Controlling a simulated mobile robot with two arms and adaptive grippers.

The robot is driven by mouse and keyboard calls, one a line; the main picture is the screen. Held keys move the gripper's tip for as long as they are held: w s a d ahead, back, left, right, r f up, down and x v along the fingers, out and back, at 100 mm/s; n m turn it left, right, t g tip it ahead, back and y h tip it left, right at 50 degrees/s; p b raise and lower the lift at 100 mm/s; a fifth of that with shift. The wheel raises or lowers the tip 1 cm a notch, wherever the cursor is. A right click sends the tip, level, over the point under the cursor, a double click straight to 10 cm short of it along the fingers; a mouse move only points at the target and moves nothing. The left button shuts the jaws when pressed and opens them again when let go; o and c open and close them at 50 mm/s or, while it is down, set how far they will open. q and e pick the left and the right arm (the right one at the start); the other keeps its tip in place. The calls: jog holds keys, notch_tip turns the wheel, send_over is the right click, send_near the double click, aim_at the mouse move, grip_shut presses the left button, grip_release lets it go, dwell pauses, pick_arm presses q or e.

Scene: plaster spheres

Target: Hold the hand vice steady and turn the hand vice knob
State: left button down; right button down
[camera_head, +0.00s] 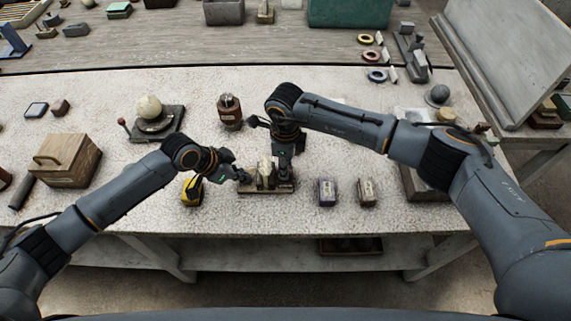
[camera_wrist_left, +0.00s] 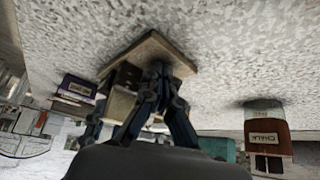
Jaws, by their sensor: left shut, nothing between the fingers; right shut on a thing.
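The hand vice (camera_head: 265,175) is a small pale and dark piece on a wooden base near the table's front edge. In the left wrist view its wooden base (camera_wrist_left: 180,58) appears upside down at the top. My right gripper (camera_head: 284,178) points down at the vice's right side and is shut on it. My left gripper (camera_head: 244,177) is at the vice's left side, shut and empty; its fingers (camera_wrist_left: 160,82) overlap the vice in the left wrist view. The knob is hidden or too small to make out, and I cannot tell whether the left fingers touch it.
A yellow and black object (camera_head: 192,190) stands left of the vice. Two small boxes (camera_head: 327,191) (camera_head: 366,190) stand to the right. A brown jar (camera_head: 230,112), labelled chalk in the left wrist view (camera_wrist_left: 267,135), is behind. A wooden box (camera_head: 70,160) stands far left.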

jog(key=shift+m, duration=2.2)
jog(key=c, duration=1)
grip_release()
notch_tip(320, 180, up, 12)
jog(key=shift+r, duration=0.1)
